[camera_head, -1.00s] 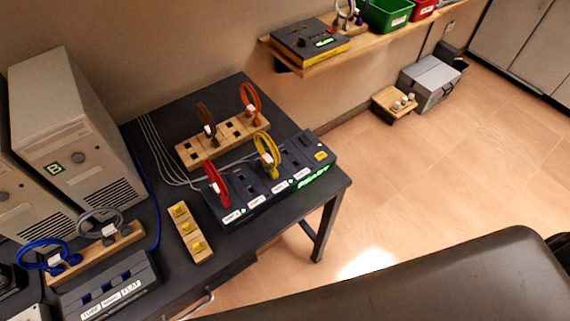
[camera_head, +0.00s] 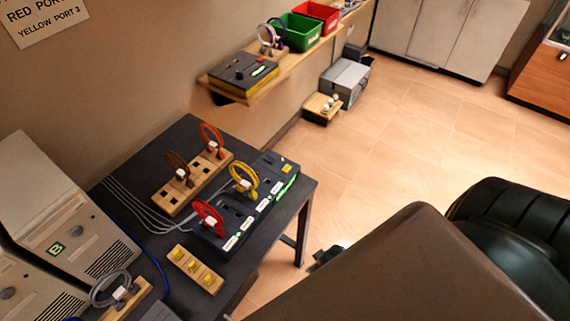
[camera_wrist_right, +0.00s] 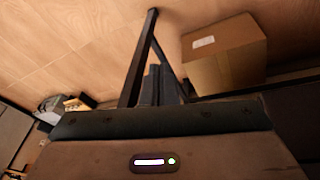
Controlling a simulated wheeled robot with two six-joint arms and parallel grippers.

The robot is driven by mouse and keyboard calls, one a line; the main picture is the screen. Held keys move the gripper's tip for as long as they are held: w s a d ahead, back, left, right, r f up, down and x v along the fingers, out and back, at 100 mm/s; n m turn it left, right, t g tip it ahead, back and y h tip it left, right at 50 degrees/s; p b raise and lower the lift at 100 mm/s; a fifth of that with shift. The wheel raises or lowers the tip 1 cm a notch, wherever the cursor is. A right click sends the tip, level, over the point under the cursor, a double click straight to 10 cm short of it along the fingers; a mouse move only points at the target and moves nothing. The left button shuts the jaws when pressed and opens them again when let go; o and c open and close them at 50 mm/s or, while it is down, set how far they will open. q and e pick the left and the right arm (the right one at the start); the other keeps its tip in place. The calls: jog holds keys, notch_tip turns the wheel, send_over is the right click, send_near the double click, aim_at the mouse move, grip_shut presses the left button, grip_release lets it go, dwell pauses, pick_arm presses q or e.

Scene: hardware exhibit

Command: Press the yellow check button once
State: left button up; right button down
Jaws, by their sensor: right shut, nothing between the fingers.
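The yellow check button (camera_head: 286,167) is a small yellow square at the far right end of the dark port panel (camera_head: 262,212) on the black table. The panel also carries a red loop plug (camera_head: 207,217), a yellow loop plug (camera_head: 243,180) and a lit green strip. Nothing touches the button. My right gripper's dark fingers (camera_wrist_right: 163,86) show in the right wrist view, shut and empty. In the head view only a dark tip (camera_head: 324,257) shows beyond my grey arm, low beside the table's right end and apart from the button. My left gripper is out of view.
A wooden strip with yellow plugs (camera_head: 195,269) lies in front of the panel. A wooden block with brown and orange loops stands behind it. A table leg (camera_wrist_right: 137,60) and a cardboard box (camera_wrist_right: 224,56) are near the right gripper. Floor right of the table is open.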

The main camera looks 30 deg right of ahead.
jog(key=w+d+r+t+h+p, duration=0.1)
jog(key=w+d+r+t+h, duration=0.3)
jog(key=r, duration=0.6)
jog(key=w+d+r+m+t+y+p, duration=0.15)
jog(key=w+r, duration=0.35)
jog(key=r, duration=0.5)
jog(key=w+d+r+t+h+p, duration=0.1)
jog(key=w+r+t+h, duration=0.3)
jog(key=r, duration=0.6)
jog(key=w+a+r+n+t+y, duration=0.2)
jog(key=w+r+n+t+y, duration=0.2)
jog(key=w+r+n+y, duration=0.25)
jog(key=w+a+r+n+t+y, duration=0.3)
jog(key=w+r+n+y, duration=0.2)
jog(key=w, duration=0.2)
jog(key=w+d+f+n+g, duration=0.1)
jog(key=d+f+n+g, duration=0.1)
jog(key=f+g, duration=0.4)
jog(key=w+d+f+n+g+y, duration=0.1)
jog(key=d+f+n+g, duration=0.2)
jog(key=f+g, duration=0.3)
notch_tip(320, 180, down, 3)
jog(key=shift+d+f+p, duration=0.1)
jog(key=shift+d+p, duration=0.35)
